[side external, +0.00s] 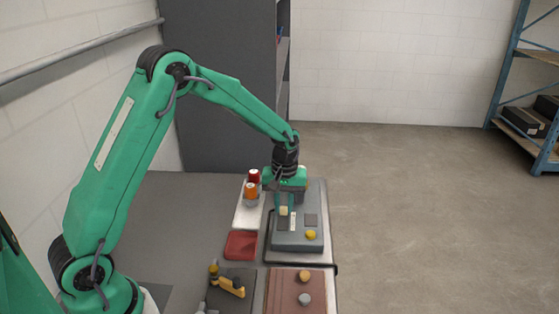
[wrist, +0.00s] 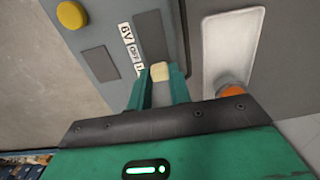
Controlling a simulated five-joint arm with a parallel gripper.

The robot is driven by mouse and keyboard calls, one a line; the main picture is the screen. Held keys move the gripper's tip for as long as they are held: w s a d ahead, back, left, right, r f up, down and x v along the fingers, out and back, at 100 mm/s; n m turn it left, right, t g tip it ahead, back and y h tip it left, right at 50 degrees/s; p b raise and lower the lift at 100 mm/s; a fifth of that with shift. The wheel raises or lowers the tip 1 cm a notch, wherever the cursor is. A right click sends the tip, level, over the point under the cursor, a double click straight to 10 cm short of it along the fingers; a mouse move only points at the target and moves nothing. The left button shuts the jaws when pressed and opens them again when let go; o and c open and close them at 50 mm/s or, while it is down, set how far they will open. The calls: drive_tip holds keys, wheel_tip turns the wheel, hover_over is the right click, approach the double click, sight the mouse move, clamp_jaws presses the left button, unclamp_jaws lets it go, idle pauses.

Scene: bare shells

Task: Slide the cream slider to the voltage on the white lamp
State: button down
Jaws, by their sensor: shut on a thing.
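The cream slider (wrist: 158,71) is a small block on the grey control box (wrist: 105,12). White labels (wrist: 133,57) run beside it; I read 6V and OFF, and the third is partly hidden by my finger. My gripper (wrist: 161,80) points down at the box with its two green fingers shut on the cream slider. The slider sits near the partly hidden label, beyond OFF from 6V. In the side view the slider (side external: 283,211) shows just below my gripper (side external: 285,203). I cannot make out a white lamp or any voltage on one.
A red lamp (side external: 254,175) and an orange lamp (side external: 251,190) stand on a white plate (side external: 242,216) left of the box. A yellow knob (side external: 311,235) is on the box. A red pad (side external: 241,245), a brown panel (side external: 285,290) and a dark panel with a yellow lever (side external: 231,287) lie nearer.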

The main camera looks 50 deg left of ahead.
sight(283, 207)
drive_tip(key=c, duration=1.3)
unclamp_jaws()
drive_tip(key=shift+w+a, duration=0.15)
drive_tip(key=shift+r, duration=0.15)
drive_tip(key=shift+r, duration=3.8)
drive_tip(key=s+d+r+m+t, duration=0.2)
drive_tip(key=s+r+m+t, duration=0.15)
drive_tip(key=s+r, duration=0.85)
drive_tip(key=s+m, duration=0.1)
drive_tip(key=s, duration=0.3)
drive_tip(key=s+d+m+t, duration=0.1)
drive_tip(key=s+m, duration=0.1)
drive_tip(key=s, duration=0.3)
drive_tip(key=s+r+m+t, duration=0.1)
drive_tip(key=s+m, duration=0.1)
drive_tip(key=s, duration=0.2)
drive_tip(key=shift+s+d+m, duration=0.2)
drive_tip(key=shift+s+m, duration=0.05)
drive_tip(key=shift+s, duration=0.15)
